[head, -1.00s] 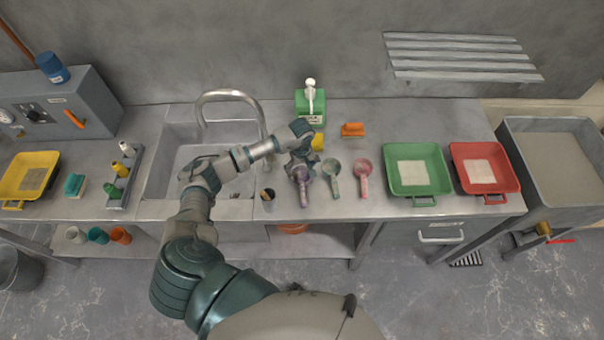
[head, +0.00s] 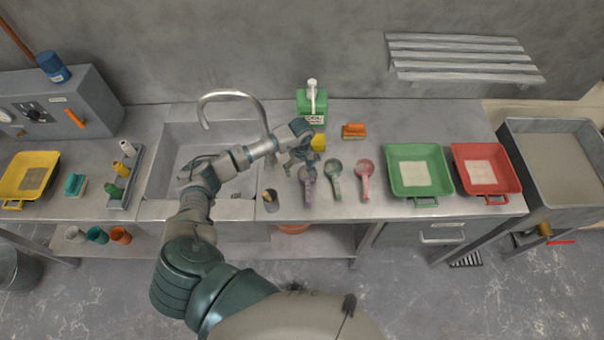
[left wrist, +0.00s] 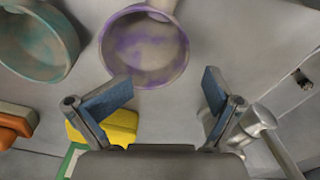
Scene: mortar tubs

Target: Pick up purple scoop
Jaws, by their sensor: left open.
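The purple scoop (head: 308,173) lies on the steel counter, leftmost of three scoops, its handle towards the counter's front edge. In the left wrist view its round, purple-smeared bowl (left wrist: 144,47) is just beyond my fingertips, with the handle running out at the top. My left gripper (head: 299,157) is at the back side of the bowl. In the left wrist view the gripper (left wrist: 160,88) is open and empty, its two blue-padded fingers spread apart. I cannot tell its exact height above the counter. My right gripper does not show.
A green scoop (head: 333,170) and a red scoop (head: 364,170) lie right of the purple one. A dark cup (head: 270,200) stands left of it. Behind are a yellow object (head: 318,142), an orange block (head: 353,130) and a green dispenser (head: 311,106). The sink lies left.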

